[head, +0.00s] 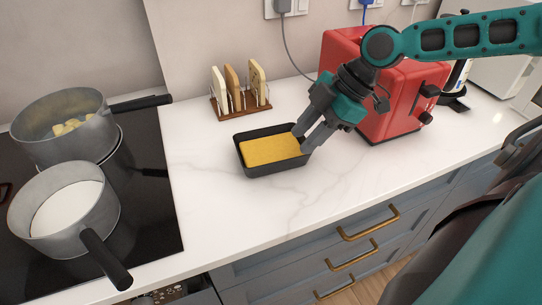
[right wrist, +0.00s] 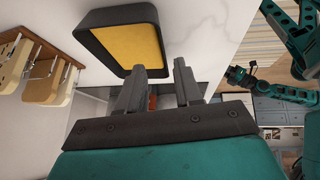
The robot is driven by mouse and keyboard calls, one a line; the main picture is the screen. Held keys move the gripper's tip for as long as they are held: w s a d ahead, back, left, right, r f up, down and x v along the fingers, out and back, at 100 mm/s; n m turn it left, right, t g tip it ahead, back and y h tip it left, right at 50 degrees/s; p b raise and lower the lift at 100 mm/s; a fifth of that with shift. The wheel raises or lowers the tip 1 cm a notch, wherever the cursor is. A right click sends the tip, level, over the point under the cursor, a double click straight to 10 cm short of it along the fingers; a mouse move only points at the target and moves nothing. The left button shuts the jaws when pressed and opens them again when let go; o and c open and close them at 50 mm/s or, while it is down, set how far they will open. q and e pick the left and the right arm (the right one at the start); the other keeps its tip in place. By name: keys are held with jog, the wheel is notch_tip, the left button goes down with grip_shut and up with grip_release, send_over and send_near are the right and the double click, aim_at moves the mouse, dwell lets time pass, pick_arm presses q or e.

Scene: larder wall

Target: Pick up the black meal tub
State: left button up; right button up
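The black meal tub (head: 274,171) is a shallow rectangular tub with yellow contents, standing upright on the white counter. It also shows at the top of the right wrist view (right wrist: 95,47). My right gripper (head: 303,139) is open at the tub's right end. One finger overlaps the tub's inner edge and the other is on its outer side, so the end wall appears to lie between the fingertips (right wrist: 160,67). Contact with the wall cannot be told. My left gripper seems to show small at the right of the right wrist view (right wrist: 240,75); its fingers are unclear.
A red toaster (head: 385,95) stands close behind and right of my right gripper. A wooden rack (head: 241,107) with toast slices stands behind the tub. Two pots, one with chunks (head: 62,145) and one with white liquid (head: 70,225), sit on the black hob. The counter in front is clear.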

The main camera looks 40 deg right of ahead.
aim_at(285, 161)
jog(key=shift+b+x, duration=0.75)
jog(key=shift+x, duration=0.6)
jog(key=shift+b+x, duration=0.85)
jog(key=shift+x, duration=0.1)
jog(key=shift+a+f, duration=0.4)
jog(key=shift+a, duration=0.2)
jog(key=shift+b+x, duration=0.35)
jog(key=shift+x, duration=0.6)
jog(key=shift+c, duration=0.3)
grip_shut()
